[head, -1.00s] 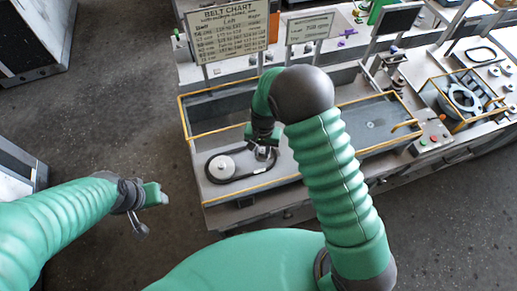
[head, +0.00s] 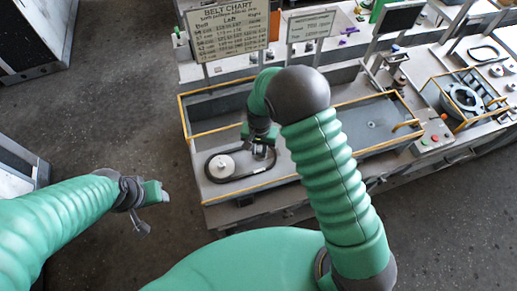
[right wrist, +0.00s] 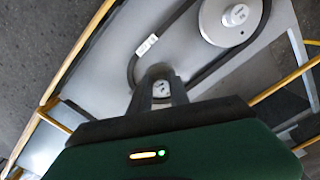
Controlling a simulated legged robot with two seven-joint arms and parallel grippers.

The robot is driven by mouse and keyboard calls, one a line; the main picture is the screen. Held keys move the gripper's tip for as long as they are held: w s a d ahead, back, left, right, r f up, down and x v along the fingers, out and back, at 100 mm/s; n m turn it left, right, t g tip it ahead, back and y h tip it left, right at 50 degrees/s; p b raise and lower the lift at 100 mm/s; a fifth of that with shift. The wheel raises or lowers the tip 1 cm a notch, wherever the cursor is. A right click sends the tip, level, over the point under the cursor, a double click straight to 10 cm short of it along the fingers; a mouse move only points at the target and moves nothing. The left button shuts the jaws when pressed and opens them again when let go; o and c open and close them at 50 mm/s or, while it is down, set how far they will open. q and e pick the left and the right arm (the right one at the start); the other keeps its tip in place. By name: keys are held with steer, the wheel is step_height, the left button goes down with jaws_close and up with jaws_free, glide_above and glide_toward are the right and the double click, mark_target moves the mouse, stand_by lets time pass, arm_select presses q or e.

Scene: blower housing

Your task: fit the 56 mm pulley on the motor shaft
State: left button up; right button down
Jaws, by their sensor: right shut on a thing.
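My right gripper (head: 260,150) reaches down into the blower housing tray, at the right end of the black belt (head: 240,174). In the right wrist view my right gripper (right wrist: 160,92) is shut on a small pale metal part (right wrist: 161,88), which looks like the hub of the pulley. The fingers hide most of it. I cannot tell whether it sits on the motor shaft, which is hidden. The belt (right wrist: 133,58) curves close by the fingertips and runs around a large silver pulley (right wrist: 225,38). My left gripper (head: 154,192) hangs over the floor, away from the housing; its jaw gap is unclear.
A yellow-edged tray wall (head: 187,120) surrounds the work area. A belt chart sign (head: 228,34) and a smaller sign (head: 311,25) stand behind it. A fan part (head: 464,97) lies in a yellow-railed bay at the right.

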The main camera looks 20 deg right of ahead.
steer(key=shift+d, duration=0.2)
steer(key=shift+f, duration=0.15)
steer(key=shift+f+b, duration=0.4)
steer(key=shift+b, duration=0.05)
steer(key=shift+a, duration=0.1)
steer(key=shift+d+f, duration=0.1)
steer(key=shift+d, duration=0.15)
steer(key=shift+d+f+b, duration=0.1)
steer(key=shift+f+b, duration=0.25)
steer(key=shift+f, duration=0.1)
steer(key=c, duration=1.1)
jaws_free()
steer(key=shift+c, duration=0.2)
